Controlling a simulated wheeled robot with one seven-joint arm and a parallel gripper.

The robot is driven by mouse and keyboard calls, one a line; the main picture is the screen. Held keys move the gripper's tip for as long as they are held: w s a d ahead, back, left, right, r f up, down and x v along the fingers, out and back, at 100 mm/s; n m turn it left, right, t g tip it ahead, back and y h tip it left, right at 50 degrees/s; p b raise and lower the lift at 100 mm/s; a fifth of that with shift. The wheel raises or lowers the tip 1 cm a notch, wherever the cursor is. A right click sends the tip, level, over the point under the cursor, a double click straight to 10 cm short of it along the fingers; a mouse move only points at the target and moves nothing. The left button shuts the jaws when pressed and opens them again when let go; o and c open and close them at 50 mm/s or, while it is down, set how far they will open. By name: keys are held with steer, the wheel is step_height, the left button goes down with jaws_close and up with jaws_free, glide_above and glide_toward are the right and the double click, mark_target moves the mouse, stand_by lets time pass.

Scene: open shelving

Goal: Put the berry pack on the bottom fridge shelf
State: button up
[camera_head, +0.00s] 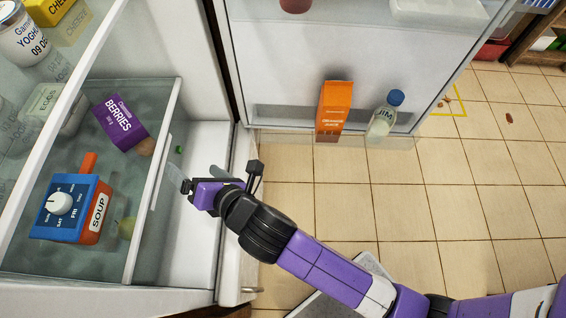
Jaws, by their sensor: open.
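The berry pack (120,122) is a purple box labelled BERRIES. It rests at a slant inside the open fridge, toward the back of the lowest glass shelf (128,190) in view. My gripper (181,180) is open, with nothing seen between its fingers. It is at the right of that shelf's front edge, apart from the pack, and its fingertips are small and hard to make out.
A red soup container (98,212) and a blue dial timer (66,205) are on the left of the shelf. A yogurt tub (22,38) and yellow box stand higher up. The open door (290,70) holds an orange carton (334,108) and a bottle (384,118). Tiled floor is open at right.

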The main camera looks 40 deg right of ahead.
steer(key=s+d+f+m, duration=0.1)
steer(key=s+d+m, duration=0.4)
steer(key=s+m, duration=0.25)
steer(key=s+d+f+m, duration=0.1)
steer(key=s+d+m, duration=0.45)
steer(key=s, duration=0.35)
steer(key=s+d+r+m+h, duration=0.1)
steer(key=s+d+r+m, duration=0.2)
steer(key=s+m, duration=0.4)
steer(key=s+d+r+m+t+h, duration=0.1)
steer(key=s+d+r+m, duration=0.3)
steer(key=s+r+m, duration=0.2)
steer(key=shift+s+r+m+t+h, duration=0.3)
steer(key=shift+s+m, duration=0.45)
steer(key=shift+m, duration=0.45)
